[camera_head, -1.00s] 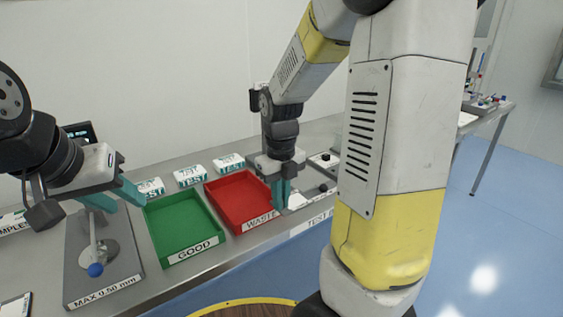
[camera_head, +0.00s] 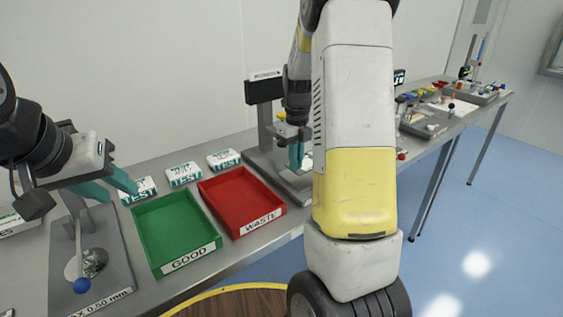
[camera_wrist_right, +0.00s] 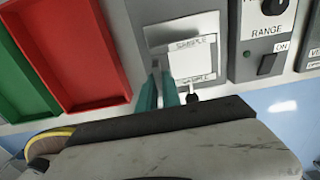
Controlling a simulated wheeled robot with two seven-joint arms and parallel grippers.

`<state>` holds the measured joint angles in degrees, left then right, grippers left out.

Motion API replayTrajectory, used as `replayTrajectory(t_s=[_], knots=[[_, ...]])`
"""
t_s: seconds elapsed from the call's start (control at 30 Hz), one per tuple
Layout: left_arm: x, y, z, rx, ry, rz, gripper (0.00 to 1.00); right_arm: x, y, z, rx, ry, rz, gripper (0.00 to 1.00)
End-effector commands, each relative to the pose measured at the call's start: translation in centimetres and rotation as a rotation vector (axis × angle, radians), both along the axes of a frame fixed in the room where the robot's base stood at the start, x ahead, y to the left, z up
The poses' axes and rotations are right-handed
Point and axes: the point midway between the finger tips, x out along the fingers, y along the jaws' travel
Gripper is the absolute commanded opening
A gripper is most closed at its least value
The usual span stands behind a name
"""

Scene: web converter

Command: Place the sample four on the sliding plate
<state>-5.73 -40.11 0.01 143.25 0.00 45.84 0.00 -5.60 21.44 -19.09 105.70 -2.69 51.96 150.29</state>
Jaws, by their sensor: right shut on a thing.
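My right gripper (camera_head: 296,158) points down over the grey tester on the bench, partly behind my own arm. In the right wrist view, its teal fingers (camera_wrist_right: 160,88) are close together at the left edge of a white square sheet (camera_wrist_right: 192,62), which appears to be the sample. The sheet lies over or just above a grey plate with SAMPLE lettering (camera_wrist_right: 188,43) and a black knob (camera_wrist_right: 194,97); I cannot tell whether it touches. The sheet's number is not readable. My left gripper (camera_head: 112,186) is open and empty above the thickness gauge (camera_head: 90,262).
A green GOOD tray (camera_head: 178,232) and a red WASTE tray (camera_head: 243,203) stand empty left of the tester. White TEST packs (camera_head: 184,175) line the wall. A control panel with a RANGE knob (camera_wrist_right: 270,18) sits right of the plate. More devices stand farther right.

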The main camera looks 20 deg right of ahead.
Motion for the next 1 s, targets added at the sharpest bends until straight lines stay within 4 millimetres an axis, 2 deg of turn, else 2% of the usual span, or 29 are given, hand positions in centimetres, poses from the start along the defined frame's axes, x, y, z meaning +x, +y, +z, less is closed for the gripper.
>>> replayTrajectory(t_s=[0.17, 0.43, 0.8, 0.83, 0.93, 1.0], knots=[[0.0, 0.0, 0.0, 0.000, 0.000, 0.000, 0.36, 0.8, -0.7, -0.3, 0.000, 0.002, 0.001, 0.00], [0.0, 0.0, 0.0, 0.000, 0.000, 0.000, 0.36, 0.7, -0.7, -3.5, 0.001, 0.003, 0.000, 0.00], [0.0, 0.0, 0.0, 0.000, 0.000, 0.000, 0.36, 0.8, -0.7, -3.9, 0.001, 0.001, 0.001, 0.00], [0.0, 0.0, 0.0, 0.000, 0.000, 0.000, 0.36, 0.8, -0.7, -4.0, 0.001, 0.001, 0.001, 0.10], [0.0, 0.0, 0.0, 0.000, 0.000, 0.000, 0.36, 0.8, -0.7, -3.9, 0.001, 0.001, 0.001, 0.30], [0.0, 0.0, 0.0, 0.000, 0.000, 0.000, 0.36, 0.8, -0.7, -3.9, 0.001, 0.001, 0.001, 0.30]])
